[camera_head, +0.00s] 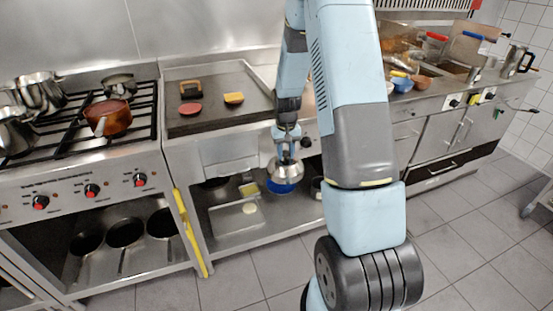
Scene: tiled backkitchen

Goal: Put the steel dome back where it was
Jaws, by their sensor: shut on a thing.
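The steel dome (284,173) is a shiny, rounded metal cover in the middle of the picture. My gripper (286,155) points down and is shut on the top of the dome. The dome hangs in front of the open lower shelf of the griddle counter, below the level of the griddle top. Its rim overlaps a blue thing (283,187) behind or under it. I cannot tell whether they touch. The gripper fingers are small and partly hard to make out.
The flat griddle (222,112) holds a red piece (190,109), a yellow piece (234,98) and a dark block (190,88). A lower shelf (235,228) holds a tray. The stove (70,140) with pots stands left. Floor (235,283) in front is clear.

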